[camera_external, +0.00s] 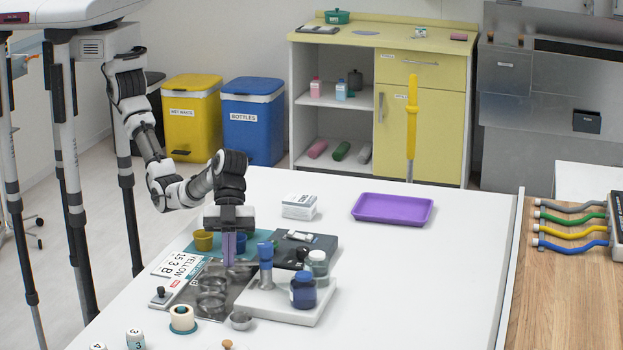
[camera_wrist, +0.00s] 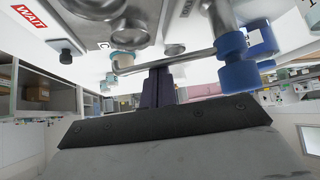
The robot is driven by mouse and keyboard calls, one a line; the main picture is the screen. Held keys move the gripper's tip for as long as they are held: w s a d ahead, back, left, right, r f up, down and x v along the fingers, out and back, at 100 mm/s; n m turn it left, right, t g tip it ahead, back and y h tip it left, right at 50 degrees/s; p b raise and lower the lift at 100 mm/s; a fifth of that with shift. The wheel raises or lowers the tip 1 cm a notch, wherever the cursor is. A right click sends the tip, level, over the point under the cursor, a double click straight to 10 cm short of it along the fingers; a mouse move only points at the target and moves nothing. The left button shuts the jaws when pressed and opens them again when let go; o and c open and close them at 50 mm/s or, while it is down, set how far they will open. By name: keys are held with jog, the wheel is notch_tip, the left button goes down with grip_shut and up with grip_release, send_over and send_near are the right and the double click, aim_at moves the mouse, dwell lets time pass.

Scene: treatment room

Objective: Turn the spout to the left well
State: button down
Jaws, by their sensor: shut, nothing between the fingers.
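The spout (camera_wrist: 165,60) is a thin metal bar reaching sideways from a post with a blue cap (camera_external: 265,250); the post also shows in the wrist view (camera_wrist: 238,72). In the external view the spout points left from the post, toward several round metal wells (camera_external: 211,285) in a steel plate. My gripper (camera_external: 229,262) points down over the plate, left of the post. Its purple fingers (camera_wrist: 158,72) are shut and empty, right beside the spout. I cannot tell whether they touch it. The gripper hides part of the far wells.
A white tray (camera_external: 275,312) with a dark blue jar (camera_external: 303,290) and a clear jar (camera_external: 318,265) sits right of the plate. Yellow (camera_external: 203,240) and blue cups stand behind. A purple tray (camera_external: 392,208) lies farther back. The table's right side is clear.

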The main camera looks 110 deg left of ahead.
jog(key=w+a+m+g+b, duration=0.1)
jog(key=a+m+g+b, duration=0.1)
jog(key=a+m+g, duration=0.2)
jog(key=shift+a+m, duration=0.7)
jog(key=shift+a, duration=0.95)
jog(key=shift+w+a, duration=0.1)
jog(key=shift+w, duration=0.05)
